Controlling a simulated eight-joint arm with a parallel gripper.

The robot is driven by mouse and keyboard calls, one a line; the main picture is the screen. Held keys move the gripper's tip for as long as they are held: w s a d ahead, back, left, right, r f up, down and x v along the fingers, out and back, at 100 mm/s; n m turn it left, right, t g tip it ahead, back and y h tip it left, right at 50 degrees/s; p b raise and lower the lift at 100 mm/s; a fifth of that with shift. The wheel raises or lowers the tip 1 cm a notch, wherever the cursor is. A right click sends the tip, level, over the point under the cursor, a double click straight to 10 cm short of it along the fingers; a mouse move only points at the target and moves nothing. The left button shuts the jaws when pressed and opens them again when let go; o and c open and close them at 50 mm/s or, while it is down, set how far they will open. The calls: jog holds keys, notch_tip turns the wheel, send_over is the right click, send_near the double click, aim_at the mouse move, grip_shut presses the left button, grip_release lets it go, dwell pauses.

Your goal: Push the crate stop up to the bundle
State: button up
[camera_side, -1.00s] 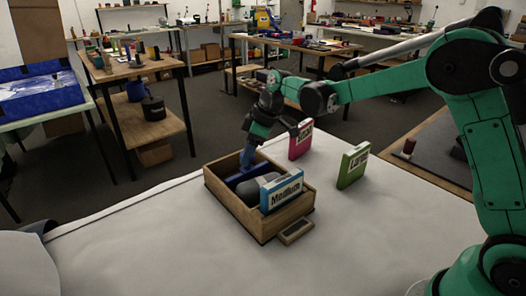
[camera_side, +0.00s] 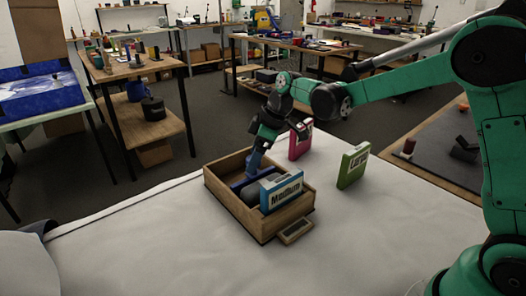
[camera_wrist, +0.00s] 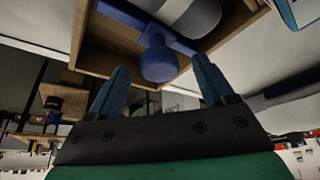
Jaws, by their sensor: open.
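The blue crate stop (camera_side: 246,182) is a bar with a round knob, lying across the inside of the wooden crate (camera_side: 239,219). In the wrist view, the stop's knob (camera_wrist: 158,64) sits between the fingertips of my open gripper (camera_wrist: 160,66). The grey bundle (camera_side: 251,197) lies in the crate on the near side of the stop; in the wrist view the bundle (camera_wrist: 188,14) is right beside the bar. I cannot tell whether they touch. My gripper (camera_side: 253,170) reaches down into the crate's far part, and the side view partly hides its fingertips.
A blue "Medium" card (camera_side: 282,191) stands at the crate's near right, partly hiding the bundle. A pink card (camera_side: 300,140) and a green card (camera_side: 353,166) stand on the white table (camera_side: 370,235) behind. A small tag (camera_side: 296,231) is by the crate's front. The table's front is clear.

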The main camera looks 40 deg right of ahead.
jog(key=shift+v, duration=2.65)
jog(key=s+m, duration=0.1)
jog(key=s, duration=0.1)
jog(key=s+r+m+t+h, duration=0.1)
jog(key=s+m, duration=0.1)
jog(key=s, duration=0.1)
jog(key=s+r+m, duration=0.1)
jog(key=s, duration=0.2)
jog(key=shift+s+a+r+m+t+h, duration=0.1)
jog(key=shift+s+a+m+t+h, duration=0.1)
jog(key=shift+m+t+h, duration=0.15)
jog(key=s+f+m+t+h, duration=0.1)
jog(key=s+f+m+t, duration=0.1)
jog(key=s+m, duration=0.2)
jog(key=shift+s+d+f, duration=0.3)
jog(key=shift+s, duration=0.9)
jog(key=shift+h, duration=0.25)
